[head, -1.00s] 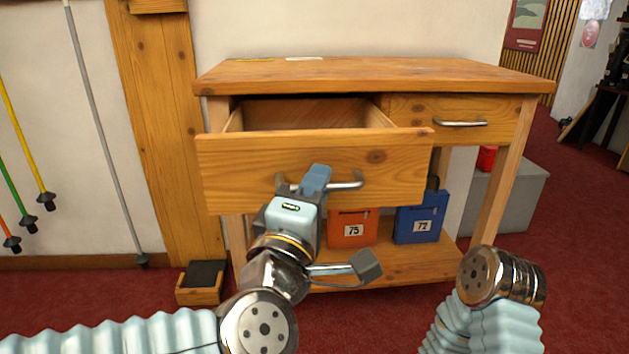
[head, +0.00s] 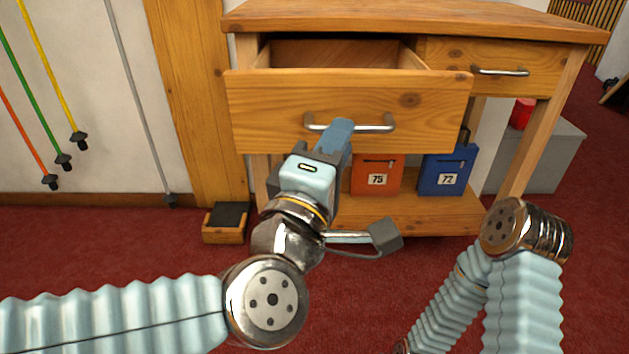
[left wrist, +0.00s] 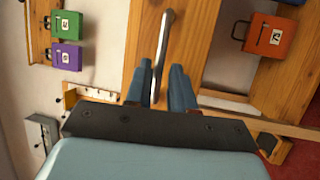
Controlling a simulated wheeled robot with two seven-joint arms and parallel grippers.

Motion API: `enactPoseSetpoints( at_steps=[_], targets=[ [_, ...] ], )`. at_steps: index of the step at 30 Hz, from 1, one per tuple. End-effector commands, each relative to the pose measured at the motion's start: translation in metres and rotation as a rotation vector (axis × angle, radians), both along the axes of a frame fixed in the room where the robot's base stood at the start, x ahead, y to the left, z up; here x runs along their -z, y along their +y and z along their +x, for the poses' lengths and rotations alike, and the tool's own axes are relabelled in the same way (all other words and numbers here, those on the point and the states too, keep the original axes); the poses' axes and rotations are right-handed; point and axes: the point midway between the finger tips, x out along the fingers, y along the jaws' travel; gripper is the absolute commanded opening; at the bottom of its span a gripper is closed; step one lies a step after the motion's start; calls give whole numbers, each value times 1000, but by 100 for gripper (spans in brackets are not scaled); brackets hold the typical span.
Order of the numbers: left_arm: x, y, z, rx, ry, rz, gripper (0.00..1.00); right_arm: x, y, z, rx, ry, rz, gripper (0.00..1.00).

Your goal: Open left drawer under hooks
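The left drawer (head: 265,105) of the wooden table is pulled out, and its inside shows from above. Its metal bar handle (head: 375,128) is on the drawer front. My left gripper (head: 338,135) is at the handle's left half. In the left wrist view the handle bar (left wrist: 161,45) runs between the two fingers of my left gripper (left wrist: 162,80). A gap shows between the fingers, so it looks open around the bar. My right arm is at the lower right; its gripper is out of view.
The right drawer (head: 500,73) is closed. An orange box (head: 377,172) marked 75 and a blue box (head: 445,172) marked 72 are below the drawers. A small wooden tray (head: 222,236) sits on the red floor at left. Poles lean along the left wall.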

Motion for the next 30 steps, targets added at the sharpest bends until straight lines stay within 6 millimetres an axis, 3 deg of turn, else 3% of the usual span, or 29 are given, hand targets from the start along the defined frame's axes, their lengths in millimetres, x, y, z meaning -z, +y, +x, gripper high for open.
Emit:
enactPoseSetpoints(
  at_steps=[6,12,18,30],
  targets=[
    [8,22,-52,0,-5,0,23,-5,0,0,0,1,0,43],
    [18,36,-83,-2,-3,-2,23,0,0,0,0,1,0,43],
    [19,40,-94,0,1,0,23,2,0,0,0,0,0,43],
    [19,40,-94,0,1,2,23,1,0,0,0,0,0,43]
  ],
)
